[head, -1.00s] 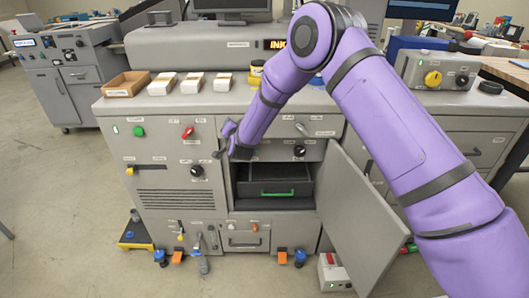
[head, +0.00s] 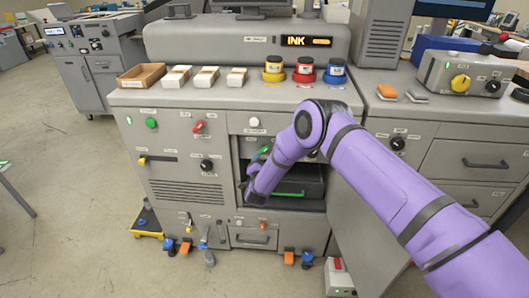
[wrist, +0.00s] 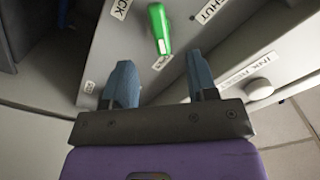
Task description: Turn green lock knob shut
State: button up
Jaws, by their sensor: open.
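In the wrist view the green lock knob (wrist: 160,28) is a slim green handle on a grey panel. It stands roughly upright in the picture, between a label ending in "CK" on its left and a "SHUT" label, partly cut off, on its right. My gripper (wrist: 159,62) is open, with its two blue fingertips on either side of the knob's line. The knob lies just beyond the gap, and nothing is between the fingers. In the head view my purple arm reaches to the machine front by the open bay, and its wrist hides part of the panel there.
A white round button (wrist: 259,89) is close to the right finger. The bay's grey door (head: 355,225) hangs open at right. Ink pots and cartons (head: 175,80) stand on top.

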aim_at(263, 151)
jog(key=w, duration=0.7)
jog(key=c, duration=0.9)
